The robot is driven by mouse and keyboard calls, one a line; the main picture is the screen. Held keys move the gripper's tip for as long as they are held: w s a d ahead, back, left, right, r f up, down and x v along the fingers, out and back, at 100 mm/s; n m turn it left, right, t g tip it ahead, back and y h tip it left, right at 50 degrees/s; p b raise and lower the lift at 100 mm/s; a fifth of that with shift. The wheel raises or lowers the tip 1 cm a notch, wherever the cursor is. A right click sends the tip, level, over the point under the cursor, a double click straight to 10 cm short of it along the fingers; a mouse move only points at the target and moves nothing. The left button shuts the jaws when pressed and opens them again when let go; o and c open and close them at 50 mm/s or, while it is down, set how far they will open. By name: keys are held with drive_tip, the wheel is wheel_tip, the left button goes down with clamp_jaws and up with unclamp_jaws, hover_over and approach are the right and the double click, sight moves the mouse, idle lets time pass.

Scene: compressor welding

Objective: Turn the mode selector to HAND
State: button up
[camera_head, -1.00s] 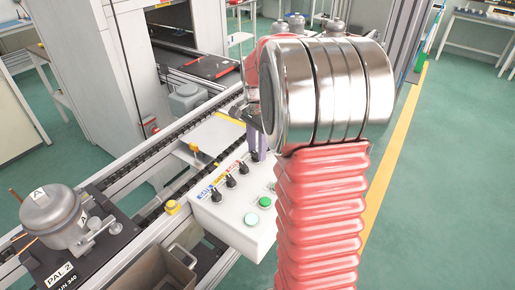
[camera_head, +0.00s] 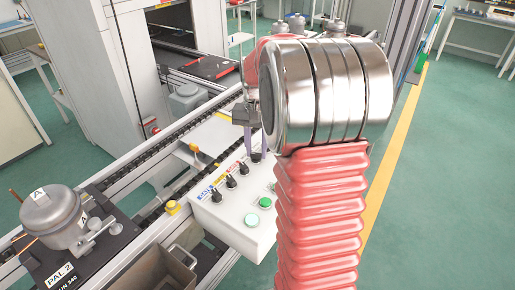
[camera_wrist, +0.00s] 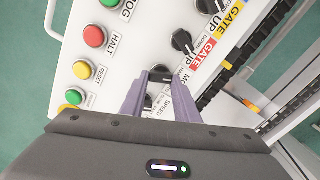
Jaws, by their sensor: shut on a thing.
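The mode selector is a small black knob (camera_wrist: 159,76) on the light control box (camera_head: 228,222). The part of its label that shows reads "MO". In the wrist view, the two purple fingers of my gripper (camera_wrist: 160,78) are shut on this knob from both sides. In the head view, my gripper (camera_head: 257,151) reaches down onto the far end of the row of black knobs, partly hidden behind my arm. The HAND marking and the knob's pointer cannot be made out.
A red-labelled gate knob (camera_wrist: 183,42) sits close beside the fingers. A knob labelled SPEED lies between them, partly covered. The red HALT button (camera_wrist: 94,37), a yellow button (camera_wrist: 82,70) and a green button (camera_wrist: 74,97) stand left. A conveyor rail runs behind the box.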

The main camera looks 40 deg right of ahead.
drive_tip(key=shift+w+r, duration=0.15)
drive_tip(key=shift+w, duration=0.1)
drive_tip(key=o, duration=0.8)
drive_tip(key=shift+c, duration=0.2)
drive_tip(key=shift+o, duration=1.4)
drive_tip(key=shift+s, duration=0.15)
wheel_tip(320, 180, up, 14)
drive_tip(key=shift+f, duration=0.25)
